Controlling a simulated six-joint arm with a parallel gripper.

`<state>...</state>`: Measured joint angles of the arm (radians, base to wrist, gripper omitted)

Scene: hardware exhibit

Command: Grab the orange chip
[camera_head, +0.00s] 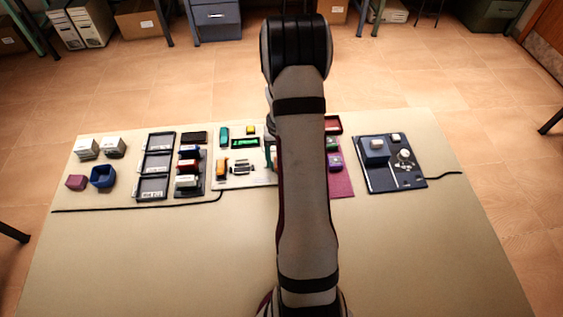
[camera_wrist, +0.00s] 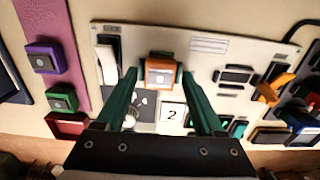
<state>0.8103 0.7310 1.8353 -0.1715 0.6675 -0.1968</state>
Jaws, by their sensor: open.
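In the wrist view, the orange chip (camera_wrist: 160,78) is a small block with a grey square on its face, at the upper edge of a white board (camera_wrist: 215,62). My gripper (camera_wrist: 160,73) is open, with its two green fingers pointing at the board. The fingertips are on either side of the chip, with narrow gaps showing. I cannot tell how far they are above the board. In the head view, my arm hides this chip and most of my gripper.
A second orange piece (camera_wrist: 272,90) stands beside black sockets, also seen in the head view (camera_head: 221,170). A white upright piece (camera_wrist: 107,62) stands near one finger. The table's near part is clear.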

